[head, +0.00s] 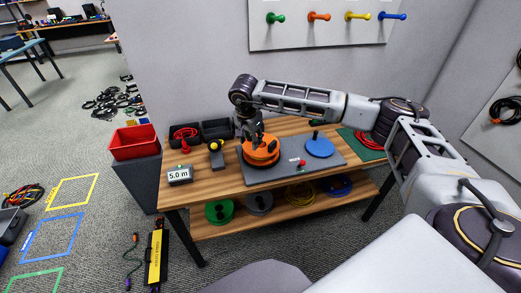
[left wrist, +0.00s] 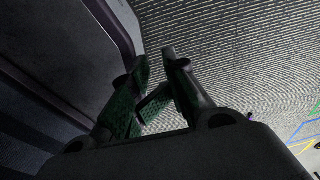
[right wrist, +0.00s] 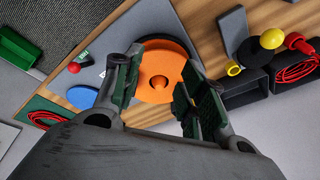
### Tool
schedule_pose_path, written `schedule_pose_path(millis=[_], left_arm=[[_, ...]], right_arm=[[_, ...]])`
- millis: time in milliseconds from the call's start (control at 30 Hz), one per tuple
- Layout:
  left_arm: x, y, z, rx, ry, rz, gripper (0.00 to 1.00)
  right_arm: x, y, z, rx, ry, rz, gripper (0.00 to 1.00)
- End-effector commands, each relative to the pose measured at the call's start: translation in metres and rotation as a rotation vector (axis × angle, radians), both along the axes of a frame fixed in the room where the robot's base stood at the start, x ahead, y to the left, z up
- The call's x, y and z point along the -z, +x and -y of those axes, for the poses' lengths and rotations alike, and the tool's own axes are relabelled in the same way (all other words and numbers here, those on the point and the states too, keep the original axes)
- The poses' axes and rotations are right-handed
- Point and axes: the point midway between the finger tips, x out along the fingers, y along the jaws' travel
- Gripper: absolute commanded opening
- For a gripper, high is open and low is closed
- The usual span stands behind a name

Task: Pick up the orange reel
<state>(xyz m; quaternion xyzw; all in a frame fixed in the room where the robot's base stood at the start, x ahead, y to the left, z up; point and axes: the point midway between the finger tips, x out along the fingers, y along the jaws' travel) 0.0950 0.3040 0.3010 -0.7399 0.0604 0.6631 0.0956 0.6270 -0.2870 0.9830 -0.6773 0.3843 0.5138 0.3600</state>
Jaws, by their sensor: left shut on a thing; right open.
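The orange reel (head: 262,155) lies flat on the grey board on the wooden table. In the right wrist view its round hub (right wrist: 160,83) shows between my right fingers. My right gripper (head: 254,138) points down over the reel; its open fingers (right wrist: 162,72) stand on either side of the hub, with a gap on both sides. I cannot tell whether the fingertips touch the reel. My left gripper (left wrist: 160,75) shows only in the left wrist view, over the carpet, with its fingers close together. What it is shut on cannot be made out.
A blue reel (head: 319,147) lies right of the orange one on the grey board (head: 275,176). A red button (head: 302,162), a 5.0 m display (head: 180,177) and dark bins (head: 216,129) are close by. The lower shelf (head: 285,210) holds several reels.

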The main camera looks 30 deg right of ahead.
Motion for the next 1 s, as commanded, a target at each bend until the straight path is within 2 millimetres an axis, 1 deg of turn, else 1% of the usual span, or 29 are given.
schedule_pose_path(millis=[33,100,200,233,367,733,867,1000], left_arm=[[0.001,-0.001,0.0,0.0,0.0,-0.001,0.0],[0.001,-0.003,0.0,0.0,0.001,-0.003,0.0],[0.001,-0.006,0.0,0.0,0.0,-0.006,0.0],[0.002,-0.006,0.0,0.0,0.0,-0.006,0.0],[0.002,-0.008,-0.001,0.0,0.001,-0.009,0.0],[0.001,-0.003,-0.004,0.001,0.004,-0.003,0.0],[0.0,0.002,-0.004,0.001,0.005,0.001,0.0],[-0.002,0.006,-0.004,0.001,0.005,0.006,0.0]], right_arm=[[-0.008,0.002,0.017,0.006,-0.052,0.003,0.41],[-0.017,0.003,0.037,0.014,-0.113,0.003,0.41],[-0.026,0.003,0.055,0.021,-0.172,-0.003,0.41],[-0.028,0.003,0.059,0.023,-0.183,-0.004,0.41],[-0.031,0.003,0.065,0.026,-0.202,-0.006,0.41],[-0.028,0.003,0.065,0.026,-0.2,-0.006,0.41],[-0.02,0.004,0.068,0.026,-0.201,-0.008,0.41],[-0.005,0.007,0.074,0.028,-0.201,-0.009,0.41]])
